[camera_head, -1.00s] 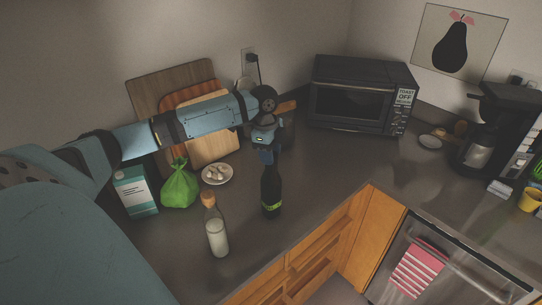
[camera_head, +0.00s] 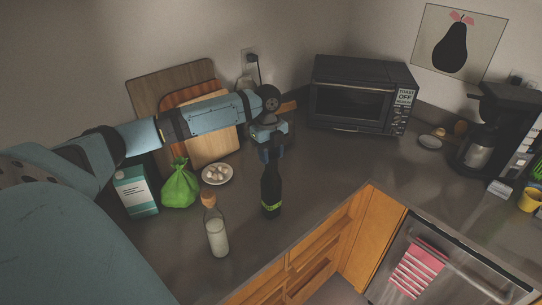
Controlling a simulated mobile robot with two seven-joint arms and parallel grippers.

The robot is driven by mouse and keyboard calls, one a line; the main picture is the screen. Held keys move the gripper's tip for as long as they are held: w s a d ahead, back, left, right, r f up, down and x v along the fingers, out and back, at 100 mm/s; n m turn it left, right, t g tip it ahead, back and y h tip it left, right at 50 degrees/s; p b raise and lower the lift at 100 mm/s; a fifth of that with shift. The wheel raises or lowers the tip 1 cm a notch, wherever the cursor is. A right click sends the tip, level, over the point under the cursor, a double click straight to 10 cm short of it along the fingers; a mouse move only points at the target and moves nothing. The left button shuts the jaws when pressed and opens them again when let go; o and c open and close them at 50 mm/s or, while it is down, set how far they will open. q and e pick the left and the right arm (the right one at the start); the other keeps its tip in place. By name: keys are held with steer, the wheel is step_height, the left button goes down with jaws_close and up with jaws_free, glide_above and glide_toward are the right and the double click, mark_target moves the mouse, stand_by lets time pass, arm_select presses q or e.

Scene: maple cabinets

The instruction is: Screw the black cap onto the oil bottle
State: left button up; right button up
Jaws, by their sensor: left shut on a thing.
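The oil bottle (camera_head: 271,195) is dark with a green label and stands upright on the grey counter. My left gripper (camera_head: 271,156) points down over the top of the bottle, with its fingers around the bottle's top. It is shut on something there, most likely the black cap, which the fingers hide. I cannot tell how the cap sits on the neck. My right gripper is not in view.
A corked glass bottle of white liquid (camera_head: 217,234) stands at the front left. Behind it are a green bag (camera_head: 180,187), a carton (camera_head: 136,191) and a small plate (camera_head: 217,174). A toaster oven (camera_head: 360,96) stands behind right. The counter right of the oil bottle is clear.

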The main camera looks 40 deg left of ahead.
arm_select(q)
steer(key=shift+f, duration=0.1)
steer(key=o, duration=1)
steer(key=shift+w+a+r+b, duration=0.1)
steer(key=shift+a+r+b, duration=0.25)
steer(key=shift+r, duration=1.95)
steer(key=shift+w+a+r+b, duration=0.15)
steer(key=shift+r+b, duration=0.3)
steer(key=shift+r, duration=1.8)
steer(key=shift+w+a+r+b, duration=0.1)
steer(key=shift+a+r+b, duration=0.3)
steer(key=shift+r, duration=1.9)
steer(key=shift+s+d, duration=0.1)
